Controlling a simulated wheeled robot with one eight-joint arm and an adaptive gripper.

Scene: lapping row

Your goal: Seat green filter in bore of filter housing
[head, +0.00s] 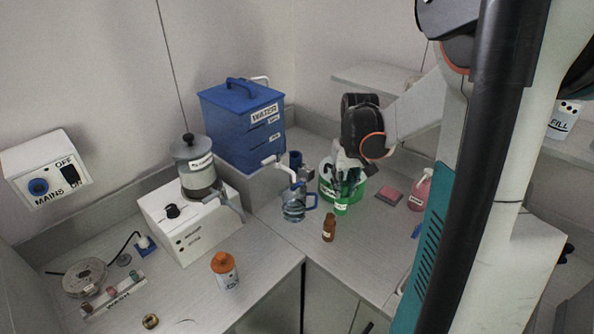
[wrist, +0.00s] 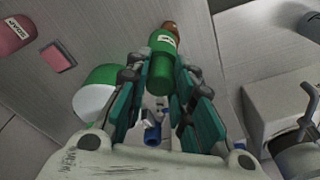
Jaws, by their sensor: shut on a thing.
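The green filter (wrist: 162,68) is a green cylinder with a pale label. It sits between the fingers of my gripper (wrist: 158,85), which is shut on it. In the head view my gripper (head: 347,172) points down over the counter, and the lower end of the filter (head: 341,208) shows under the fingers. I cannot make out for sure which thing is the filter housing, and no open bore shows clearly. A small blue fitting (wrist: 152,137) shows below the fingers in the wrist view; its kind is unclear.
A green-and-white round container (head: 327,190) stands close behind my gripper. A brown bottle (head: 329,228), a clear blue-handled jug (head: 293,207), a pink pad (head: 388,196) and a pink bottle (head: 420,189) stand near. The blue water tank (head: 241,124) is behind left. The front right counter is mostly clear.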

